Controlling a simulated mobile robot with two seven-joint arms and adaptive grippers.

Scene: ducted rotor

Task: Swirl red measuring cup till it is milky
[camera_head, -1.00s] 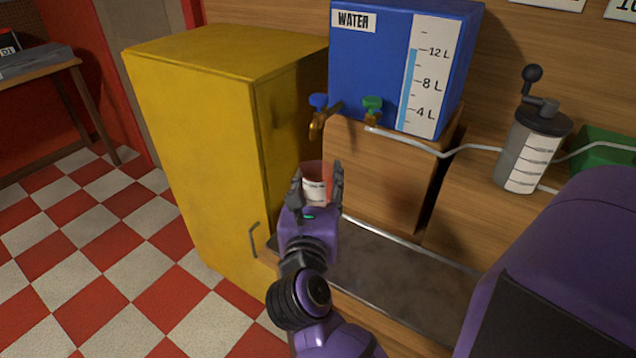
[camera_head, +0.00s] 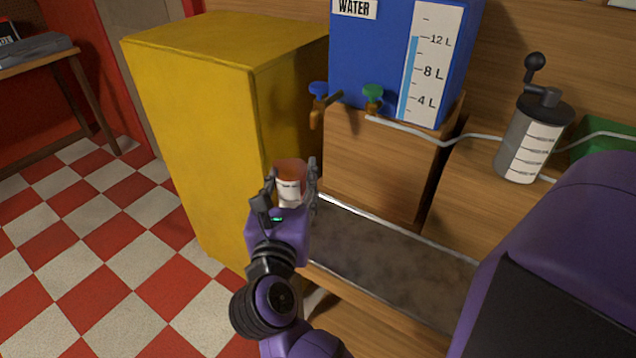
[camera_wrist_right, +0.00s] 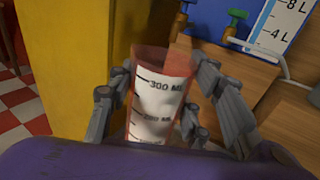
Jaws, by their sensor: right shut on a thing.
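The red measuring cup (camera_head: 290,180) is see-through red with a white scale panel or white contents; I cannot tell which. It also shows in the right wrist view (camera_wrist_right: 160,95), slightly tilted, with black marks including 300 ML. My right gripper (camera_head: 288,190) is shut on the cup, with fingers on both sides of it. The cup is held in the air in front of the yellow cabinet's right side, above the counter's left end. The cup's lower part is hidden by the gripper. My left gripper is not in view.
A yellow cabinet (camera_head: 195,130) stands close on the left. A blue water tank (camera_head: 385,45) with a blue-handled tap (camera_head: 318,92) and a green-handled valve (camera_head: 373,95) is behind. A grey cylinder with a crank (camera_head: 530,140) stands right. The dark counter (camera_head: 385,265) is clear.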

